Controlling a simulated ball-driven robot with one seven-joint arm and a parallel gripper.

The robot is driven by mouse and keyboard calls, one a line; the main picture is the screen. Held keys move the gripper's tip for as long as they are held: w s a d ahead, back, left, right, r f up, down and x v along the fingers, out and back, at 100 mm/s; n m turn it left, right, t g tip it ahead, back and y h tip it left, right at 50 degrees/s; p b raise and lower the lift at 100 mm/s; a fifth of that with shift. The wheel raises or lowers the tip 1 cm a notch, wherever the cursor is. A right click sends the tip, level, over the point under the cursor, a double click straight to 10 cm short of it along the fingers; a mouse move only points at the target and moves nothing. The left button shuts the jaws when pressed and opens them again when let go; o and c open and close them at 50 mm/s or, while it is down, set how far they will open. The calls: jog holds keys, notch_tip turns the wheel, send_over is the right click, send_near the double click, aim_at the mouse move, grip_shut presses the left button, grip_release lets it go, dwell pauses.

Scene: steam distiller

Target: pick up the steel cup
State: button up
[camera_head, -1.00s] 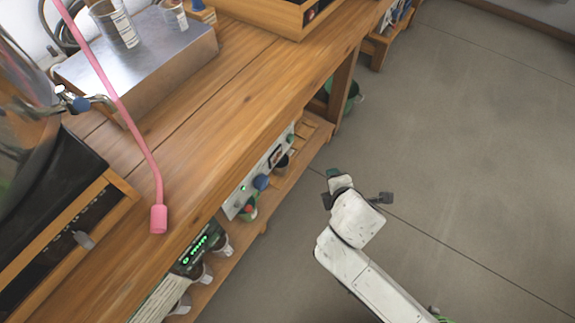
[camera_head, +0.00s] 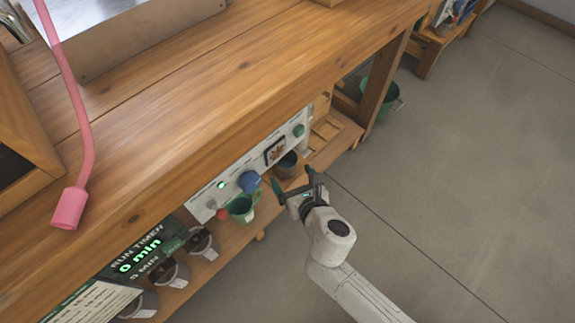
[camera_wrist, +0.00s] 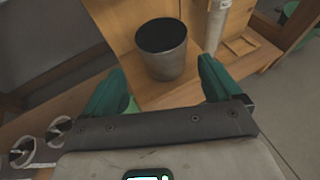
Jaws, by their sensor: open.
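The steel cup (camera_head: 287,165) is a small dark grey cup standing upright on the low wooden shelf under the bench. In the wrist view the steel cup (camera_wrist: 162,55) is at the upper middle, with its dark open mouth showing. My gripper (camera_head: 294,179) is open, with its two green fingers spread toward the shelf. In the wrist view my gripper (camera_wrist: 161,78) has one finger to each side of the cup's lower part in the picture. The cup looks to be ahead of the fingertips, and nothing is held.
A green cup (camera_head: 241,208) stands left of the steel cup. Several pale cups (camera_head: 201,243) stand farther left along the shelf (camera_head: 228,246). A white control panel (camera_head: 225,190) and the bench top (camera_head: 215,110) are close by. A green bucket (camera_head: 379,100) is beyond the bench leg.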

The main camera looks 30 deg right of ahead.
aim_at(290, 170)
jog(key=shift+d+b+x, duration=0.15)
jog(key=shift+b+x, duration=0.4)
jog(key=shift+x, duration=1.15)
jog(key=shift+d+b+x, duration=0.15)
jog(key=shift+b+x, duration=0.4)
jog(key=shift+x, duration=1.15)
jog(key=shift+c, duration=0.3)
jog(key=c, duration=1.1)
jog(key=shift+r, duration=0.15)
